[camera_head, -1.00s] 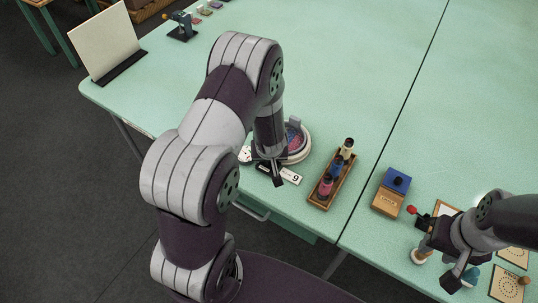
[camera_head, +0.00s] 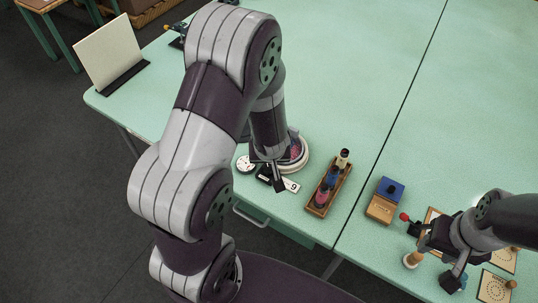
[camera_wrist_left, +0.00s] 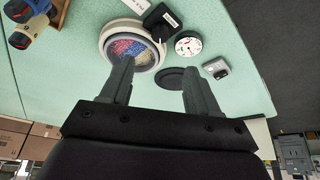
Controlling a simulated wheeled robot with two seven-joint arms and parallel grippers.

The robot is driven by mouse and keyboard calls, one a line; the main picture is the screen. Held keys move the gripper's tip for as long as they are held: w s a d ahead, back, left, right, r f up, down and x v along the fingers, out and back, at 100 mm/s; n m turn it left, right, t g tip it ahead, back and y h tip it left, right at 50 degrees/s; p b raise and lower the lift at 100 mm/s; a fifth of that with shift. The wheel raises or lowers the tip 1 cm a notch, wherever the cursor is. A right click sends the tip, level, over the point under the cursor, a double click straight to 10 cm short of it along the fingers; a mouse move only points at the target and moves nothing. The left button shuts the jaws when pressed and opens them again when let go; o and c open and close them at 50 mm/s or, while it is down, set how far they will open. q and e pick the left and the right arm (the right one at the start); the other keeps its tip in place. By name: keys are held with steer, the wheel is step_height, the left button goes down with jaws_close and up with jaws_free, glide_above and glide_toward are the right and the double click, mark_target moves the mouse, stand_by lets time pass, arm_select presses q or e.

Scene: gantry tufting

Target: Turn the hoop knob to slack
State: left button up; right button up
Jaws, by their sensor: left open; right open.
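The round hoop (camera_head: 299,160) has a pale rim around pink and blue fabric. My left gripper (camera_wrist_left: 158,72) is open and empty, fingers apart above the hoop's edge and a black disc (camera_wrist_left: 172,80). My right gripper (camera_head: 430,255) is open, far from the hoop.
A wooden tray (camera_head: 318,210) of several bottles stands right of the hoop. Beyond it are a blue-topped box (camera_head: 381,208), a red-knobbed item (camera_head: 404,217), and dotted cards (camera_head: 493,288) near my right gripper. The table's front edge is close to the hoop. The back middle is clear.

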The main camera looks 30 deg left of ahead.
arm_select(q)
steer(key=w+d+m+g+h+p, duration=0.3)
steer(key=w+p, duration=0.5)
steer(key=p, duration=0.7)
steer(key=m+g+y+p, duration=0.2)
steer(key=m+g+p, duration=0.25)
steer(key=m, duration=0.25)
glide_toward(269, 166)
step_height(269, 166, down, 2)
steer(key=g+b, duration=0.1)
steer(key=b, duration=1.3)
steer(key=shift+w+d+f+b, duration=0.15)
steer(key=shift+f+b, duration=0.1)
steer(key=shift+b, duration=0.15)
steer(key=shift+s+f+b, duration=0.3)
steer(key=shift+s+b, duration=0.1)
steer(key=shift+s, duration=0.05)
steer(key=x, duration=0.1)
steer(key=p+x, duration=0.1)
steer(key=x, duration=0.1)
steer(key=p+x, duration=0.1)
steer(key=x, duration=0.1)
steer(key=shift+a, duration=0.3)
steer(key=shift+s+f, duration=0.2)
steer(key=shift+f, duration=0.2)
steer(key=c, duration=1)
steer(key=shift+c, duration=0.2)
